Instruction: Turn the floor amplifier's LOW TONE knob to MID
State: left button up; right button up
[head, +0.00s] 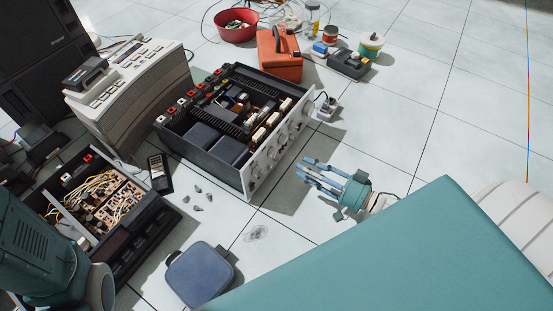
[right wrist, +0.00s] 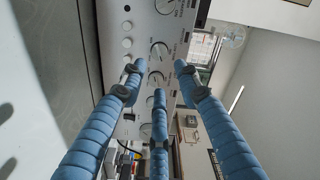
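The floor amplifier (head: 238,120) stands on the tiles with its top open. Its silver front panel (head: 278,150) faces my right gripper (head: 318,175) and carries a row of knobs. In the right wrist view, one silver knob (right wrist: 159,50) lies just beyond the fingertips and another knob (right wrist: 155,78) shows between the blue fingers. My right gripper is open and empty, its fingers spread and pointing at the panel. Contact with a knob cannot be made out. The panel lettering is too small to read, so I cannot tell which knob is LOW TONE or its setting. My left gripper is out of view.
A beige console (head: 130,90) and an opened unit with wiring (head: 125,235) stand left of the amplifier. An orange case (head: 280,60) and a red bowl (head: 237,27) are behind it. A blue-grey pouch (head: 200,275) lies in front.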

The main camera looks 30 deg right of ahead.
aim_at(273, 153)
jog(key=b+x, duration=0.4)
jog(key=x, duration=0.5)
jog(key=shift+w, duration=0.35)
jog(key=shift+a, duration=0.15)
grip_shut()
